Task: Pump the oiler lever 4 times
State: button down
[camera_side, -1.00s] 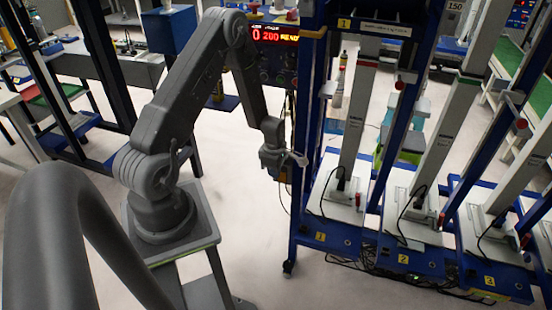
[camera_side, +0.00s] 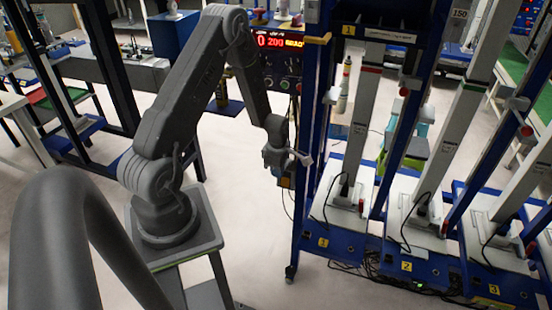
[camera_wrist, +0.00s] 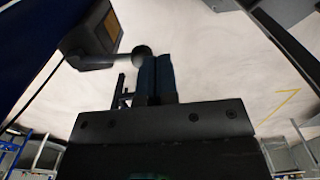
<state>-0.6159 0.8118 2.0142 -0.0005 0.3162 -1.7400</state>
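The oiler appears to be the dark box with an orange-brown panel (camera_wrist: 97,35) at the upper left of the wrist view. My gripper (camera_wrist: 157,58) shows two dark blue fingers lying side by side with no visible gap. The knob is at the left side of the fingertips and overlaps them in the picture; I cannot tell whether they touch. The lever is not clear there.
The blue rack (camera_side: 306,120) with several tall grey columns stands right of my gripper. A control panel with a red display (camera_side: 279,41) is behind my arm. Cables (camera_side: 380,270) lie under the rack. The pale floor (camera_side: 250,220) below my gripper is clear.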

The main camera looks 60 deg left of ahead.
notch_tip(320, 180, up, 13)
jog(key=s+d, duration=0.2)
jog(key=shift+f, duration=0.15)
dwell(0.4)
jog(key=s+d+r+m+t, duration=0.1)
jog(key=d+r+m+t, duration=0.1)
jog(key=d+r+m, duration=0.95)
jog(key=s+d+r+m+t, duration=0.3)
jog(key=s+d+r+m, duration=0.6)
jog(key=m, duration=0.6)
jog(key=shift+s+r+t, duration=0.3)
jog(key=shift+s+r, duration=0.1)
jog(key=shift+s, duration=0.25)
